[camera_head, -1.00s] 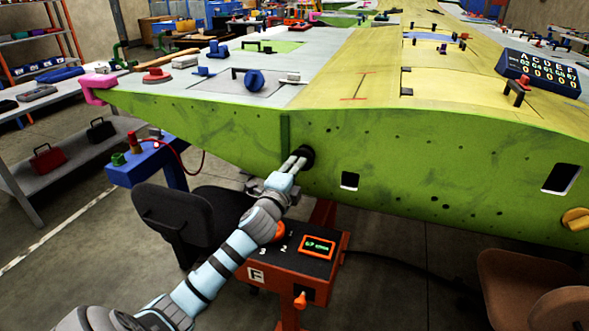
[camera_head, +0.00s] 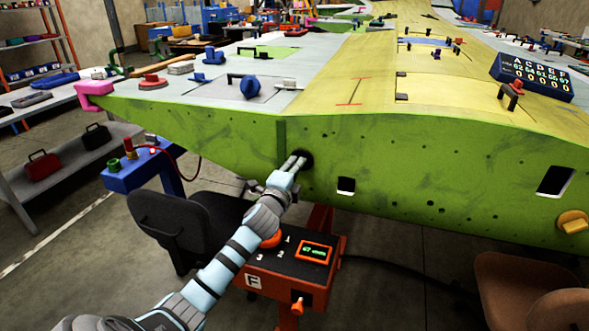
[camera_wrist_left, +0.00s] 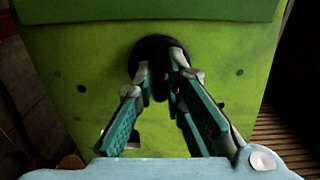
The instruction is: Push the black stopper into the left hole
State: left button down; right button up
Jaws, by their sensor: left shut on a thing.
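The black stopper (camera_head: 306,160) is a dark round piece at the left hole in the green wing side. In the left wrist view the stopper (camera_wrist_left: 150,48) shows as a black disc against the green face. My left gripper (camera_head: 297,163) points at the wing, and its fingertips are at the stopper. The left wrist view shows its two fingers (camera_wrist_left: 162,85) shut on a dark part of the stopper. The fingers hide part of the disc, and I cannot tell how deep it sits. My right gripper is not in view.
A square cutout (camera_head: 346,185) lies right of the stopper, and a larger one (camera_head: 555,181) at far right. An orange box with a small screen (camera_head: 300,258) stands below my left arm. A black chair (camera_head: 185,225) and a blue stand (camera_head: 140,170) are at left.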

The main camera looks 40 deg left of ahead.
pick_arm(q)
jog(key=shift+w, duration=0.15)
jog(key=c, duration=1.6)
grip_release()
jog(key=shift+o, duration=0.2)
jog(key=v, duration=1.2)
jog(key=shift+f, duration=0.1)
